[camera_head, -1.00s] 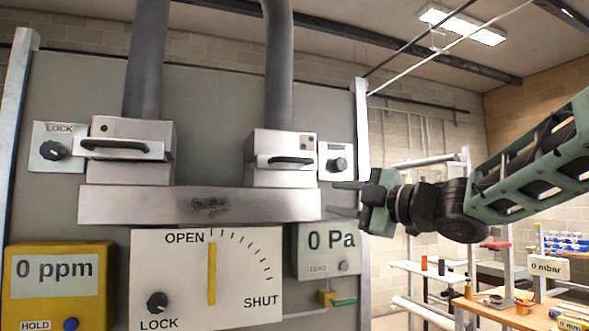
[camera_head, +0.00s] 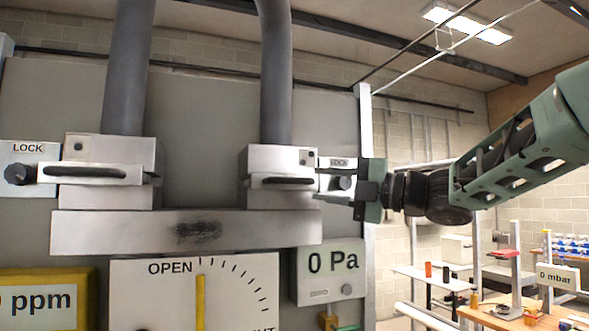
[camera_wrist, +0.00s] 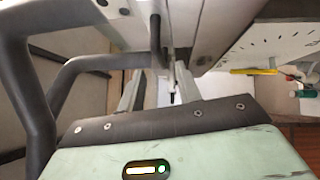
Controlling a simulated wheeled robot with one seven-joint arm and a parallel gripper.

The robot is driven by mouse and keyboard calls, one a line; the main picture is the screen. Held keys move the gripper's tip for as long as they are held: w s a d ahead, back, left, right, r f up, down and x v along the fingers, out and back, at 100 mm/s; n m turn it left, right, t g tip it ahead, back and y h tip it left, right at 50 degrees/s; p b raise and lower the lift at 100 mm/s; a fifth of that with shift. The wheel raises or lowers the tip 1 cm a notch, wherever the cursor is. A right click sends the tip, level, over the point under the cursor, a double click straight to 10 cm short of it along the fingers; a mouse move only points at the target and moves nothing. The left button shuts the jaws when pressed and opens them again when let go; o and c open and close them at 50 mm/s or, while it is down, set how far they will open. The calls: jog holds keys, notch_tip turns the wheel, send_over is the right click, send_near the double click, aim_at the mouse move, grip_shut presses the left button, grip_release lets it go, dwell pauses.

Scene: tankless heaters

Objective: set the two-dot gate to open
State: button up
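The right gate box (camera_head: 262,160) bears what look like two small dark dots at its upper right; its front lever plate (camera_head: 258,183) with a dark grip lies level across it. The left gate box (camera_head: 110,150) shows one dot and a similar level lever (camera_head: 90,173). My gripper (camera_head: 325,182) points left at the right end of the right lever, at about its height, fingers apart and seemingly empty. Its fingers also show apart in the wrist view (camera_wrist: 158,92). Whether they touch the lever I cannot tell.
A LOCK knob (camera_head: 343,183) right of the right gate is partly hidden by my gripper. A dial's yellow pointer (camera_head: 200,300) stands upright near OPEN. Below are a 0 Pa meter (camera_head: 335,263) and a yellow ppm meter (camera_head: 45,300). Thick pipes (camera_head: 273,75) rise from the gates.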

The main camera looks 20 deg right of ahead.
aim_at(299, 181)
jog(key=p+x, duration=0.2)
jog(key=x, duration=0.5)
jog(key=shift+a+p, duration=0.1)
jog(key=shift+p, duration=0.25)
grip_shut()
